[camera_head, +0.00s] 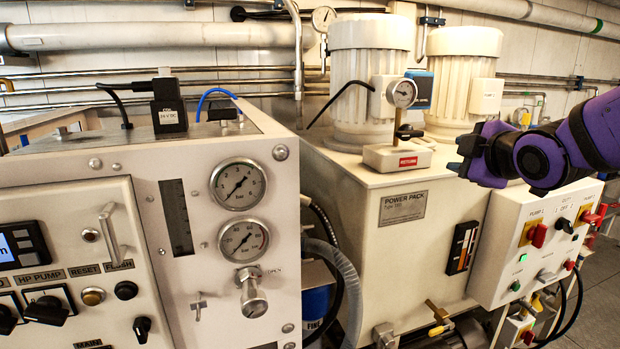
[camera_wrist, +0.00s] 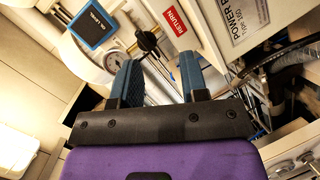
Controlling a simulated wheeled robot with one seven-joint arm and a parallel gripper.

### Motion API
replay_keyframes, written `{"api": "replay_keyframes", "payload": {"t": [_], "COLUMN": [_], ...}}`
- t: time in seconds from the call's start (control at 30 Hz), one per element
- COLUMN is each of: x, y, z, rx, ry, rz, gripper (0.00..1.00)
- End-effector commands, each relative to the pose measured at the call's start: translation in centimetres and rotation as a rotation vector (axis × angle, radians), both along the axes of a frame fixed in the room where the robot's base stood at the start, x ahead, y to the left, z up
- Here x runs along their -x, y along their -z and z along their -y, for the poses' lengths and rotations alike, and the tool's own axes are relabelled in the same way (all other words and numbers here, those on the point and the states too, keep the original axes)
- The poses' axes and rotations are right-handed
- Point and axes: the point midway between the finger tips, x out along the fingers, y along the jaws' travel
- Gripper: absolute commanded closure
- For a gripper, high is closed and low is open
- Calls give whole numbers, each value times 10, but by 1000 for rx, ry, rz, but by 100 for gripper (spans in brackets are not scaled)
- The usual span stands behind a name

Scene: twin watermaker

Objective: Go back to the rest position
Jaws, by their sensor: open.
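My gripper (camera_wrist: 158,82) is open in the wrist view, with its two blue fingers apart and nothing between them. In the head view my purple arm comes in from the right, and my gripper (camera_head: 465,150) is by the top right of the power pack (camera_head: 405,255). The fingers point left there, toward the small valve block with the red RETURN label (camera_head: 408,161). In the wrist view the black valve handle (camera_wrist: 147,40) and the RETURN label (camera_wrist: 174,22) lie beyond the fingers. My gripper appears apart from them.
Two cream motors (camera_head: 370,75) stand behind the valve. A pressure gauge (camera_head: 402,93) sits above it. A control box (camera_head: 535,235) with red switches lies below my arm. The watermaker panel (camera_head: 225,240) fills the left. Pipes run along the back wall.

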Motion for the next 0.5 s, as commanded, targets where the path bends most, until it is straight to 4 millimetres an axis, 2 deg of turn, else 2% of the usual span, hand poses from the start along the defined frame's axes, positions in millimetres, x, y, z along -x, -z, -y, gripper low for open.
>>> {"api": "replay_keyframes", "payload": {"t": [0.2,0.5], "x": [62,167], "y": [10,31], "z": [21,26], "rx": [-304,-701], "ry": [253,638], "rz": [-265,-600], "gripper": [60,60]}}
